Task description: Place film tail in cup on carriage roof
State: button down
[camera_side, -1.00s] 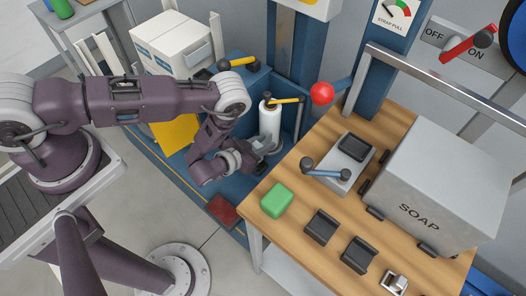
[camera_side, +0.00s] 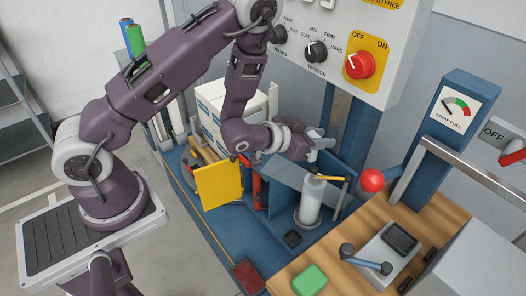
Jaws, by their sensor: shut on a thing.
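My gripper (camera_side: 320,150) is shut, above and a little behind the white film roll (camera_side: 311,201). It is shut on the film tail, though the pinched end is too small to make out. A pale, see-through band of film (camera_side: 284,177) stretches to the left of the roll, below my gripper. The roll stands upright on the blue carriage, with a yellow-and-black lever (camera_side: 331,178) at its top. I cannot pick out the cup on the carriage roof for certain.
A yellow panel (camera_side: 219,185) and white boxes (camera_side: 222,112) stand left of the roll. A red ball knob (camera_side: 372,180) is close on the right. The control panel (camera_side: 345,40) rises behind my gripper. A green block (camera_side: 309,280) lies on the wooden bench.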

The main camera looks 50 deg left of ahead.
jog(key=s+a+r, duration=0.5)
jog(key=a+r, duration=0.6)
jog(key=w+a+f+n+y, duration=0.2)
jog(key=a+f, duration=0.6)
jog(key=f, duration=0.7)
jog(key=a+f, duration=0.1)
jog(key=f, duration=0.2)
jog(key=shift+s+f, duration=0.1)
jog(key=shift+f, duration=0.2)
jog(key=shift+f, duration=0.1)
jog(key=c, duration=1.1)
grip_release()
